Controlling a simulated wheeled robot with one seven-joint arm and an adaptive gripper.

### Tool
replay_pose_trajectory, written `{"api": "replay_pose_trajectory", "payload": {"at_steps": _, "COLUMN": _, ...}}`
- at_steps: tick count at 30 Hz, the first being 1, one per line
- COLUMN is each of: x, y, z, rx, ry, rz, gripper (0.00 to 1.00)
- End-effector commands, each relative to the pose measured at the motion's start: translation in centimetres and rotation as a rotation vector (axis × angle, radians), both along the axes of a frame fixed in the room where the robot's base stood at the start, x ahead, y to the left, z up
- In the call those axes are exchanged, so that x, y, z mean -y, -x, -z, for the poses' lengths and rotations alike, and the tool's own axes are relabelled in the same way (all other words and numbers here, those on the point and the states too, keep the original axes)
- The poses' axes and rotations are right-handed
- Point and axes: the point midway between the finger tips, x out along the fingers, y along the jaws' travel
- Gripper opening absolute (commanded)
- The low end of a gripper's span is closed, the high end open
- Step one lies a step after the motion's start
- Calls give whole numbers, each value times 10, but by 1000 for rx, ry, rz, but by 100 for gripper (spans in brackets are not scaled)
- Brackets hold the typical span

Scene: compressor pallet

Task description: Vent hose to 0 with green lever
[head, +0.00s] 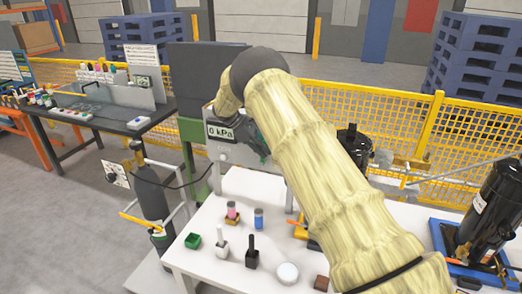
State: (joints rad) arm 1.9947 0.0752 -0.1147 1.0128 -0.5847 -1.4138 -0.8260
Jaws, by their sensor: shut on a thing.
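A grey panel with a gauge display (220,132) stands behind the white table, and the display reads 0 kPa. My pale, sleeved arm reaches up from the lower right and bends down toward this panel. My gripper (262,150) shows only as a dark, partly covered shape at the panel's right side, behind my forearm. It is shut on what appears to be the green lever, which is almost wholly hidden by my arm. A dark hose (185,182) runs from the gas cylinder (150,195) toward the panel. Its far end is hard to make out.
A black compressor (490,210) stands in a blue tray at right. A workbench (105,115) is at left; yellow fencing runs behind.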

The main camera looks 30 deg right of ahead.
Motion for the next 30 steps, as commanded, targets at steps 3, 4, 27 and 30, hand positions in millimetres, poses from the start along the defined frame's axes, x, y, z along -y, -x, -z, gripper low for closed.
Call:
{"api": "replay_pose_trajectory", "payload": {"at_steps": 3, "x": 0, "y": -1, "z": 0, "rx": 3, "ry": 0, "rz": -1, "gripper": 0}}
{"api": "replay_pose_trajectory", "payload": {"at_steps": 4, "x": -1, "y": -1, "z": -1, "rx": 3, "ry": 0, "rz": -1, "gripper": 0}}
{"api": "replay_pose_trajectory", "payload": {"at_steps": 27, "x": -22, "y": -16, "z": -27, "rx": 3, "ry": 1, "rz": -3, "gripper": 37}}
{"api": "replay_pose_trajectory", "payload": {"at_steps": 30, "x": -32, "y": -24, "z": -40, "rx": 4, "ry": 0, "rz": -4, "gripper": 37}}
